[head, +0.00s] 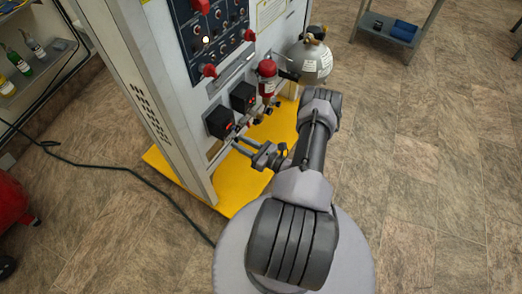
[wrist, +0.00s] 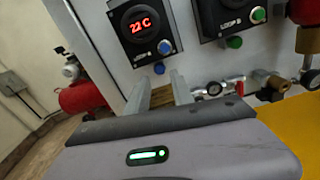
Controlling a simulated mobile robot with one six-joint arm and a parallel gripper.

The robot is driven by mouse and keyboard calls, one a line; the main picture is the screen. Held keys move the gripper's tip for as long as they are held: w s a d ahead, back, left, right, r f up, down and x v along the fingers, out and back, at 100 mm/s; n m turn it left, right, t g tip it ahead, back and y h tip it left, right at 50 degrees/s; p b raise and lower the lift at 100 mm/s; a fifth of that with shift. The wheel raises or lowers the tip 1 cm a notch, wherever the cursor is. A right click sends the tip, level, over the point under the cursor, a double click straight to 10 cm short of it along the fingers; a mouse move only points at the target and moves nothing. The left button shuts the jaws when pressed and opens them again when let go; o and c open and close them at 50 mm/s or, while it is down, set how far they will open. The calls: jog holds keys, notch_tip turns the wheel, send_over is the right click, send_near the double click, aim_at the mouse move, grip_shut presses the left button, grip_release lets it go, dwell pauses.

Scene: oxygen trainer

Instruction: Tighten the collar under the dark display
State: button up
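Two display boxes sit on the grey panel. In the wrist view, the left box, marked LOOP A (wrist: 143,30), is lit red with "22 C". The right box, marked LOOP B (wrist: 225,12), is cut off by the top edge, so I cannot tell whether its screen is dark. I cannot tell which part is the collar; my gripper hides piping below the left box. My gripper (wrist: 160,77) is open and empty, fingers apart, below the left box. In the head view, my gripper (head: 238,145) is near the panel's lower front.
A yellow base plate (head: 237,188) lies under the cabinet. A red cylinder (head: 267,78) and a grey tank (head: 310,62) stand right of the displays. A dark cable (head: 130,169) crosses the floor at left.

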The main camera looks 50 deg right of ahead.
jog(key=s+p, duration=0.2)
jog(key=s, duration=1.1)
jog(key=shift+d, duration=0.45)
jog(key=shift+o, duration=1.3)
jog(key=shift+w, duration=0.35)
jog(key=w+b, duration=0.1)
jog(key=w, duration=0.4)
jog(key=w+a+b, duration=0.1)
jog(key=w, duration=0.5)
jog(key=w+b, duration=0.2)
jog(key=w, duration=0.4)
jog(key=shift+a, duration=0.2)
